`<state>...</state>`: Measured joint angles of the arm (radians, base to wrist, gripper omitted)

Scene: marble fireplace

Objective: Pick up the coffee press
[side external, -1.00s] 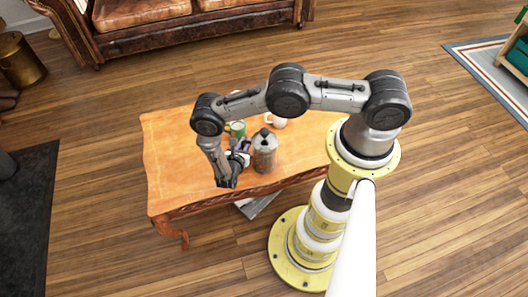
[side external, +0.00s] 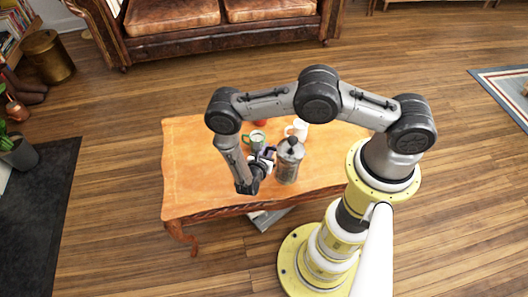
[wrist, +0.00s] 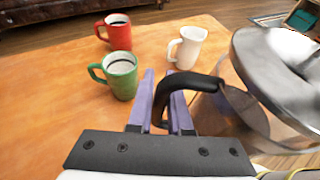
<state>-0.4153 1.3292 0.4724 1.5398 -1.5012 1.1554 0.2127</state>
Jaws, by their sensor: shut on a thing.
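The coffee press (side external: 288,164) is a silvery cylinder with a dark lid knob, near the front of the wooden table. It looks upright in the side view; I cannot tell whether its base touches the table. In the wrist view its shiny lid and body (wrist: 275,70) fill the right side, partly cut off. My gripper (side external: 266,160) is left of the press, at its handle. In the wrist view the purple fingers of my gripper (wrist: 163,100) are shut on the black handle (wrist: 180,84).
A green mug (wrist: 121,74), a red mug (wrist: 116,33) and a white mug (wrist: 187,47) stand on the table beyond my gripper. The left part of the table (side external: 195,175) is clear. A brown leather sofa (side external: 190,25) stands behind.

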